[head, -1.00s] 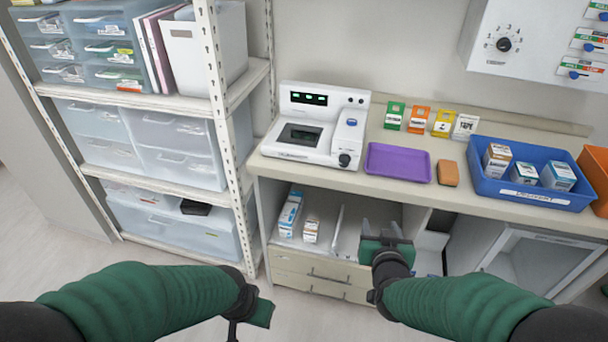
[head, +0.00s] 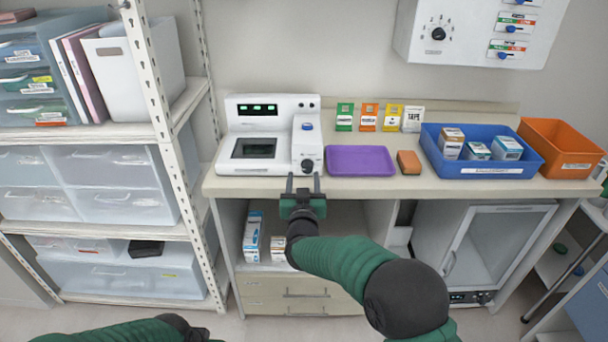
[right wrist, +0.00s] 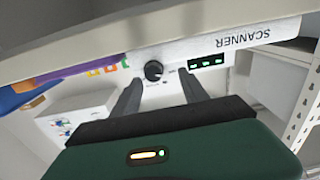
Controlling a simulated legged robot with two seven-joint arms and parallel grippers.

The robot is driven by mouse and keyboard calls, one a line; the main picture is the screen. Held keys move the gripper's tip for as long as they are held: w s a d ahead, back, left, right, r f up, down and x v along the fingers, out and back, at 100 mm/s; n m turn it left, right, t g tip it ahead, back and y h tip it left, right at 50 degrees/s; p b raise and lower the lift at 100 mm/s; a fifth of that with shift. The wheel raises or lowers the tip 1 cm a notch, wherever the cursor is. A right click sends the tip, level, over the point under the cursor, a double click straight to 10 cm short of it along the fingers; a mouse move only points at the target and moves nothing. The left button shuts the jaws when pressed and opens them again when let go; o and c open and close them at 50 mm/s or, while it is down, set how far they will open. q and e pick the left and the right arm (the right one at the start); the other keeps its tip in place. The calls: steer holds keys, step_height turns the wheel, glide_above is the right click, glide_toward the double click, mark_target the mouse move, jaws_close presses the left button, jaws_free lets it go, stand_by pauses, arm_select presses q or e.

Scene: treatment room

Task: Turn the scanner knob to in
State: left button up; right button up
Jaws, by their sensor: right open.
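The white scanner (head: 262,108) stands on the counter with a lit green display and a dark screen. Its black knob (head: 307,166) is at the lower right of its front. My right gripper (head: 304,177) is open and empty, just in front of and slightly below the knob in the head view. In the right wrist view, which is upside down, the knob (right wrist: 153,70) shows between the two open fingers, apart from both. Which way its pointer faces is too small to tell. My left arm shows at the bottom edge; its gripper is out of view.
A purple tray (head: 360,161) and an orange-brown sponge (head: 409,163) lie right of the scanner. A blue bin (head: 483,172) with boxes and an orange bin (head: 566,151) stand further right. A shelf rack (head: 165,135) is close on the left. The counter's front edge is below the scanner.

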mark_target(308, 170)
steer(key=w, duration=0.1)
steer(key=w+d, duration=0.1)
steer(key=w, duration=0.1)
steer(key=shift+w, duration=0.15)
steer(key=shift+w+d, duration=0.1)
steer(key=shift+d, duration=0.35)
steer(key=shift+a+r, duration=0.1)
steer(key=shift+a, duration=0.5)
steer(key=c, duration=0.7)
steer(key=shift+c, duration=1.2)
steer(key=shift+d, duration=0.25)
jaws_close()
